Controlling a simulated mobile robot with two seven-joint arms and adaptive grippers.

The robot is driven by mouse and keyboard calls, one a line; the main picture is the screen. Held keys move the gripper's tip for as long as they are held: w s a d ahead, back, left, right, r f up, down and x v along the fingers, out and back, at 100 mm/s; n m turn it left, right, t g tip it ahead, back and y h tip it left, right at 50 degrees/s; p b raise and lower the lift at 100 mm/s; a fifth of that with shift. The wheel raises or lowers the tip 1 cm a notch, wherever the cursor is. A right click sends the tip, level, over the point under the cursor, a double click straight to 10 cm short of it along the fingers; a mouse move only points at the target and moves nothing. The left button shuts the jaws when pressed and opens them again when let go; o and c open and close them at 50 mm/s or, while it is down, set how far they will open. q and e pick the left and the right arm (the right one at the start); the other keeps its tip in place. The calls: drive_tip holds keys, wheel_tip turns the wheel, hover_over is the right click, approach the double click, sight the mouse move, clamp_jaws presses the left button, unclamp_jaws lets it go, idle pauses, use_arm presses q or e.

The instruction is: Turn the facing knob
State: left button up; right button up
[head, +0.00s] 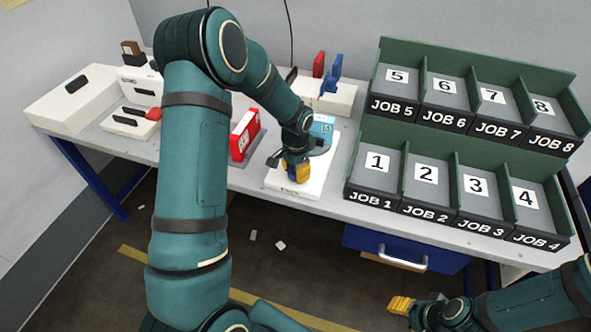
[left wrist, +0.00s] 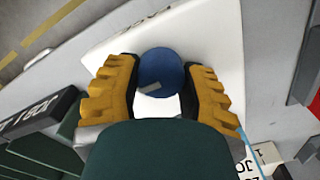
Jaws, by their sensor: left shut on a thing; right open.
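The facing knob (left wrist: 158,74) is a round blue knob with a pale mark on its face, in the left wrist view. It sits on a white base plate (left wrist: 130,45); the plate also shows in the head view (head: 312,185) on the bench. My left gripper (left wrist: 162,85) has its yellow fingers on either side of the knob and is shut on it. In the head view my left gripper (head: 298,172) points down at the plate and hides the knob. My right gripper (head: 401,304) is open and empty, low at the right, away from the bench.
A green rack with numbered job bins (head: 426,174) stands right of the plate. A red and white box (head: 243,135) stands close to its left. A white holder with red and blue pieces (head: 322,92) is behind. A blue drawer (head: 405,250) hangs under the bench (head: 335,208).

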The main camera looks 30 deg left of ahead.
sight(295, 170)
use_arm(q)
drive_tip(key=shift+f, duration=0.1)
drive_tip(key=o, duration=1.2)
wheel_tip(295, 170, up, 12)
drive_tip(key=shift+s, duration=0.1)
idle(0.4)
